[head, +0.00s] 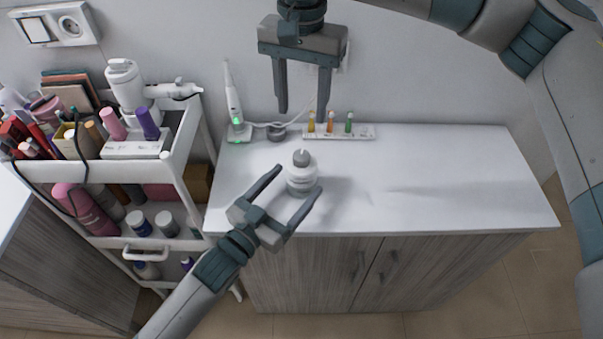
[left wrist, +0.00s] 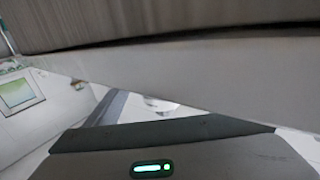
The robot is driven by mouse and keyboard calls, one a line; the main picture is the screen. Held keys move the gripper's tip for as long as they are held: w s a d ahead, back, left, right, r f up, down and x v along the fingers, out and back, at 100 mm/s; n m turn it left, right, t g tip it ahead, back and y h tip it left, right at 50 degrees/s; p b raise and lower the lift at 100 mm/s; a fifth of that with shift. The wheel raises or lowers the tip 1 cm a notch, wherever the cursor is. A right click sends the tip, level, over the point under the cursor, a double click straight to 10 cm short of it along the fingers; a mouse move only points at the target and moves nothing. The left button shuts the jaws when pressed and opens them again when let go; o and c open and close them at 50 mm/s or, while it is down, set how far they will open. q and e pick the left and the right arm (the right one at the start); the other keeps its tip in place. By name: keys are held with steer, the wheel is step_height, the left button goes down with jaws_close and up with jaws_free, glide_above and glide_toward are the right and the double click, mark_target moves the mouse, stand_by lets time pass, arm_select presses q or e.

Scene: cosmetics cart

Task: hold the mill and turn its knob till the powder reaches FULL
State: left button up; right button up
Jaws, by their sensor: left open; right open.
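My right gripper (head: 302,112) is open and empty, pointing down behind and above the mill. The powder level and any FULL mark cannot be made out. The left wrist view shows mostly the counter edge (left wrist: 200,70) close up.
A white strip (head: 365,133) with several small coloured vials lies at the back of the counter. A white device with a green light (head: 234,105) stands at the back left. A loaded cosmetics cart (head: 180,165) is at left. The counter's right side (head: 450,175) is clear.

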arm_select(q)
steer(key=v, duration=0.8)
steer(key=shift+s+a, duration=0.2)
steer(key=shift+s, duration=0.05)
